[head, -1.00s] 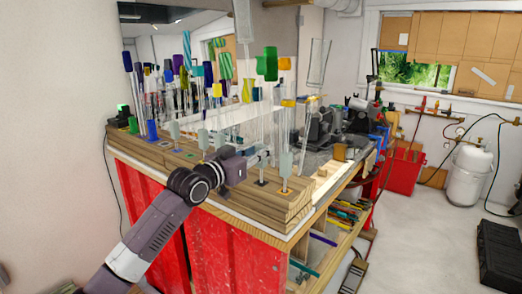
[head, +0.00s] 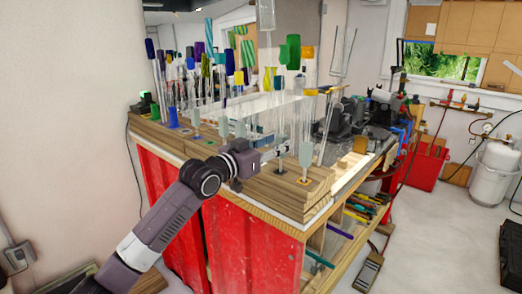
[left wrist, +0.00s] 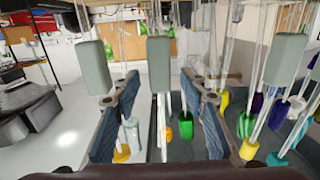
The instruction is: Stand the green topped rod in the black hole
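A green top (head: 290,52) stands high over the front right of the wooden block in the head view. Its clear rod is hard to trace among other glass. The left wrist view looks upside down and shows a green top (left wrist: 187,129) low near the middle; I cannot tell whether it is the same one. My left gripper (head: 272,160) is low at the block's front edge. In the wrist view its two fingers (left wrist: 160,110) are spread, with rods between or behind them and none clearly gripped. A small dark spot (head: 280,173) by the gripper may be the black hole. My right gripper is out of view.
The wooden block (head: 290,201) sits on a red-fronted bench (head: 250,245). Many coloured-top rods (head: 172,117) crowd its left and back. The floor (head: 425,235) to the right is open.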

